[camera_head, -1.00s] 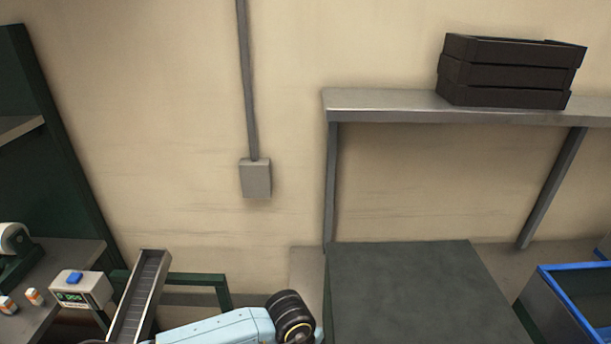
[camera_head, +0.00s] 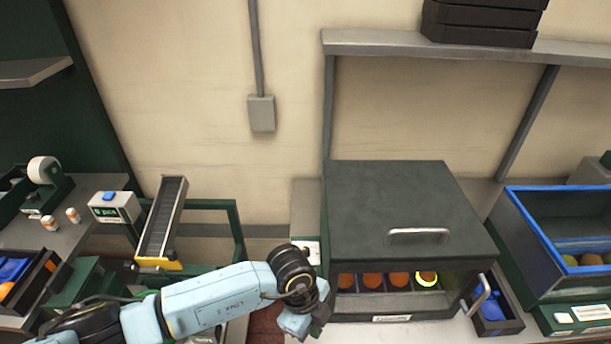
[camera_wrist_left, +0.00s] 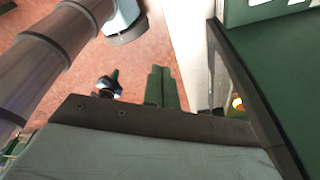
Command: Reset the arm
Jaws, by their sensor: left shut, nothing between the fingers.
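My left arm (camera_head: 215,300) is pale blue with black joints and comes in from the lower left in the head view. Its wrist bends down beside the left front corner of a dark grey cabinet. My left gripper (camera_head: 318,322) is at the bottom edge, partly cut off, shut and empty. In the left wrist view a grey-blue surface fills the bottom, with reddish floor beyond it. My right gripper is not in view.
The dark cabinet (camera_head: 400,205) has a handle on top and an open front with several oranges (camera_head: 372,280) in a row, one ringed in yellow. A blue-rimmed bin (camera_head: 527,222) stands right. A conveyor (camera_head: 163,222) and label device (camera_head: 114,207) stand left.

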